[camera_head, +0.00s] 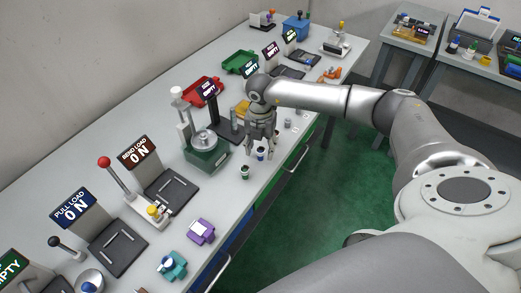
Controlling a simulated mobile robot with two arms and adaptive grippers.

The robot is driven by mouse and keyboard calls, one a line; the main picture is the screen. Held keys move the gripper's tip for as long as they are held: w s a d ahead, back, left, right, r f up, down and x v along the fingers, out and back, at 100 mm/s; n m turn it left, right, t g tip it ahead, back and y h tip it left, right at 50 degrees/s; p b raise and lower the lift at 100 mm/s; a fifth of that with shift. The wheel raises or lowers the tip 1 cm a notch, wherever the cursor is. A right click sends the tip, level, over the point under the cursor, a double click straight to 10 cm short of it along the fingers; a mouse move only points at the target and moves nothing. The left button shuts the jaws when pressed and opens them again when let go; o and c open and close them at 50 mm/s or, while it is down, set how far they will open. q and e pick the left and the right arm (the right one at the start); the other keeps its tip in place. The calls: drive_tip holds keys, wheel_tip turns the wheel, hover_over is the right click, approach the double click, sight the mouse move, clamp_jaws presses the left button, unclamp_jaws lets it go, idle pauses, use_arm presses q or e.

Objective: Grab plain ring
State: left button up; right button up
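My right gripper (260,150) points down over the front part of the long grey workbench (70,180). Its fingers look spread apart. A small blue-and-white cylinder (261,155) stands just below and between the fingertips; I cannot tell whether they touch it. A small dark green piece with a pale top (244,172) stands just left of the gripper. Small grey pieces (288,124) lie to its right. I cannot tell which of these, if any, is the plain ring. My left gripper is not in view.
A green-based stand with a round metal plate (204,139) is close left of the gripper. Load stations with dark plates (118,245), a purple block (201,231) and a teal block (172,265) are nearer. Red (203,89) and green (239,63) trays lie behind.

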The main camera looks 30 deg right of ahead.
drive_tip(key=c, duration=1)
drive_tip(key=shift+o, duration=0.2)
